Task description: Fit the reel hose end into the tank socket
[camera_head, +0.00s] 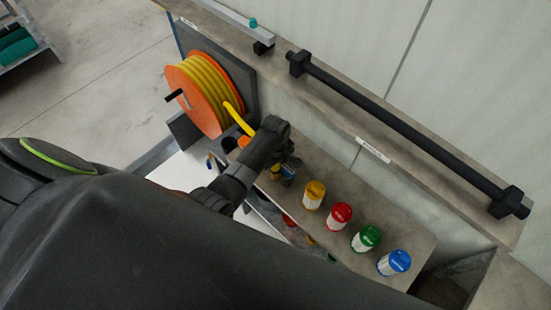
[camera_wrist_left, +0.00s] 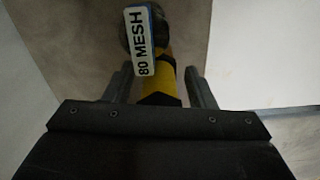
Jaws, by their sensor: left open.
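The yellow hose (camera_head: 235,117) is wound on an orange reel (camera_head: 205,95) at the upper left of the head view. Its loose length runs down to an orange piece (camera_head: 243,142) beside my left wrist, partly hidden by the arm. My left gripper (camera_head: 288,165) is open over the shelf. In the left wrist view its fingers (camera_wrist_left: 160,88) stand either side of a yellow part with a black band (camera_wrist_left: 159,92). A white "80 MESH" tag (camera_wrist_left: 140,42) is on or in front of that part. I cannot pick out the tank socket. My right gripper is not in view.
White jars with yellow (camera_head: 314,190), red (camera_head: 341,213), green (camera_head: 369,236) and blue (camera_head: 399,261) lids stand in a row on the shelf. A black bar (camera_head: 400,125) runs along the upper ledge. Bare shelf lies behind the jars.

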